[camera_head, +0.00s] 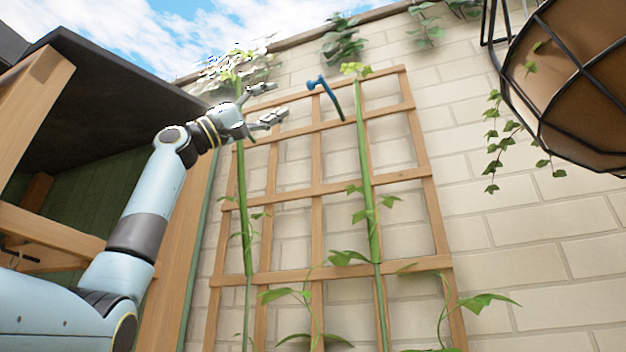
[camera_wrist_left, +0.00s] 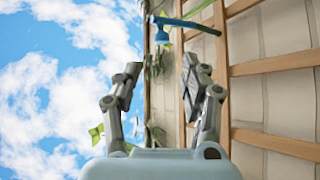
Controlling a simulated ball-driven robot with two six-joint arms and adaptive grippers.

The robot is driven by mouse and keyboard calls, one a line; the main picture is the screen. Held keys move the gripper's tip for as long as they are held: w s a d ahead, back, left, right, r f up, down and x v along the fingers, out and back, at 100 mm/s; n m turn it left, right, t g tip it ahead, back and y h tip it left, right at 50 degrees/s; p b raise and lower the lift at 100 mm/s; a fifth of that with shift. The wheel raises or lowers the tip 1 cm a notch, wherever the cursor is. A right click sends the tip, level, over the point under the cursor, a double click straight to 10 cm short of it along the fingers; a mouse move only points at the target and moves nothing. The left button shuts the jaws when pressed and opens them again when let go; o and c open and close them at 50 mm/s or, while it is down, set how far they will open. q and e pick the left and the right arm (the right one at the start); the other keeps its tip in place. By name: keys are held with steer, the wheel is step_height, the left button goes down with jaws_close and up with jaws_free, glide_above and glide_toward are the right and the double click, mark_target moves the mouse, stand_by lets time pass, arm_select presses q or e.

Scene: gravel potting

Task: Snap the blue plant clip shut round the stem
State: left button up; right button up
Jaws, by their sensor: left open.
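The blue plant clip (camera_head: 318,83) is high on the trellis, just left of the top of the right green stem (camera_head: 363,150). Its darker strip slants down toward that stem; I cannot tell whether it touches it. The clip looks unclosed. In the left wrist view the clip (camera_wrist_left: 188,23) is at the top, beyond the fingertips, with a blue knob hanging from it. My left gripper (camera_head: 276,102) is open and empty, left of the clip and apart from it, its fingers pointing toward it. The gripper (camera_wrist_left: 163,75) also shows in the left wrist view. My right gripper is out of view.
A wooden trellis (camera_head: 317,190) stands against a pale brick wall (camera_head: 540,235). Another green stem (camera_head: 246,220) climbs at its left. A dark-topped wooden cabinet (camera_head: 110,80) is at the left. A wire hanging basket (camera_head: 570,90) is at upper right.

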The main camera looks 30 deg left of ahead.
mark_target(308, 86)
arm_select(q)
steer(key=p+x, duration=0.5)
steer(key=x, duration=0.5)
steer(key=shift+w+d, duration=0.2)
steer(key=shift+a, duration=0.1)
steer(key=c, duration=0.9)
steer(key=shift+s+a, duration=0.1)
jaws_close()
